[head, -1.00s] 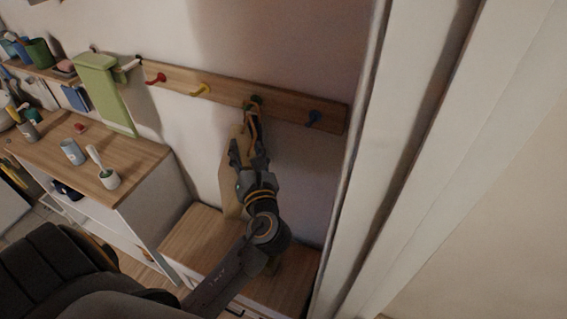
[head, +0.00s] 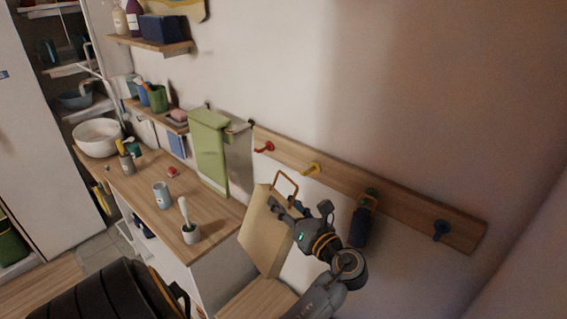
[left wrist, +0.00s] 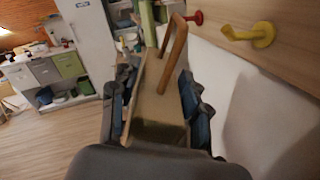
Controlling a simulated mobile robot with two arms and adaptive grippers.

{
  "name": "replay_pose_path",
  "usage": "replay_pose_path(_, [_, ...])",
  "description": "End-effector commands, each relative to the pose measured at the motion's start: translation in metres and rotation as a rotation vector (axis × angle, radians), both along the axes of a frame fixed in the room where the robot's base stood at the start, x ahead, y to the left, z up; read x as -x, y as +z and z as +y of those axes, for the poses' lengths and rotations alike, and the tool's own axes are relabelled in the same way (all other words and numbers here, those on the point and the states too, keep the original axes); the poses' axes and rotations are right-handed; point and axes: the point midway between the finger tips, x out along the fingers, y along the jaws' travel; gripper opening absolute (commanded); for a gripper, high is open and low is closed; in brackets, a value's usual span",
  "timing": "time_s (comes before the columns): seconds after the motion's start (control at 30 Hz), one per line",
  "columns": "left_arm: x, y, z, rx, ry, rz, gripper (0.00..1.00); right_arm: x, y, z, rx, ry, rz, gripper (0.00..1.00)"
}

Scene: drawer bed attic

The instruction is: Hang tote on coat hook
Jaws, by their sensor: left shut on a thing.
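A tan tote (head: 265,238) with a brown loop handle (head: 285,185) hangs from my left gripper (head: 288,210), in front of the wall. The gripper is shut on the tote's upper part. In the left wrist view the tote (left wrist: 155,105) lies between the two fingers, with the handle standing up. The wooden coat rack (head: 400,204) carries a red hook (head: 264,147), a yellow hook (head: 311,168), a green hook (head: 371,192) and a blue hook (head: 440,230). The handle appears below and left of the yellow hook, apart from it. My right gripper is out of view.
A dark item (head: 360,228) with a brown loop hangs at the green hook. A green towel (head: 209,150) hangs left of the rack. A wooden-topped cabinet (head: 215,210) holds a brush cup (head: 190,233) and a light cup (head: 161,195). A wooden bench (head: 258,300) lies below.

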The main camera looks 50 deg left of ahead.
Motion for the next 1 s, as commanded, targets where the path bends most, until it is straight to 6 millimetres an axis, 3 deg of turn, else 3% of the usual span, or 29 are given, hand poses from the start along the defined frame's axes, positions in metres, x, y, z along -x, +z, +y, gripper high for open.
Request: replay_pose_path(1.0, [-0.059,-0.007,0.007,-0.003,0.000,-0.002,0.00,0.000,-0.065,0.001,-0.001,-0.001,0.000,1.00])
